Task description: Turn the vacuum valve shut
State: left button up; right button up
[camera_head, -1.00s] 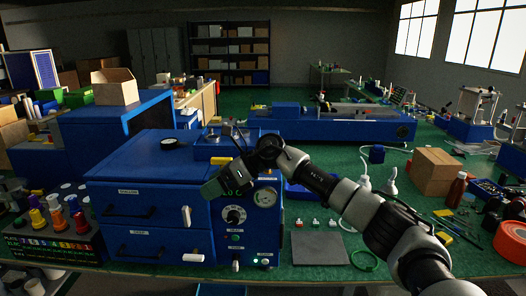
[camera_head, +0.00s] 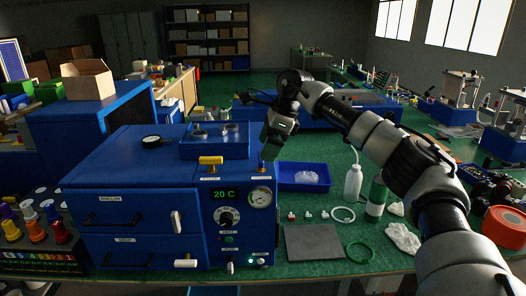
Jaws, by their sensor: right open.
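A blue vacuum oven (camera_head: 145,178) stands on the bench at left, with a display, a round knob (camera_head: 226,217) and a pressure gauge (camera_head: 260,197) on its front panel. A yellow valve handle (camera_head: 211,160) sticks up at the top of the panel, its bar lying crosswise. Another small valve fitting (camera_head: 262,167) stands at the panel's top right, above the gauge. The labels under both are too small to read surely. My left gripper is not in view.
A blue tray (camera_head: 215,147) with round parts sits on the oven top, just left of my right gripper. A grey mat (camera_head: 314,243) lies clear in front.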

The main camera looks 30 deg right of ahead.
jog(key=shift+w+a+f, duration=0.2)
jog(key=shift+w+f, duration=0.1)
jog(key=shift+f, duration=0.3)
jog(key=shift+w+a+f, duration=0.2)
jog(key=shift+w+f, duration=0.1)
jog(key=shift+f, duration=0.25)
jog(key=shift+a+f, duration=0.15)
jog(key=shift+f, duration=0.15)
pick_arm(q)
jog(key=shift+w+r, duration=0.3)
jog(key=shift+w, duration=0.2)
pick_arm(e)
jog(key=shift+s, duration=0.1)
jog(key=shift+c, duration=0.4)
jog(key=c, duration=0.9)
jog(key=shift+o, duration=0.2)
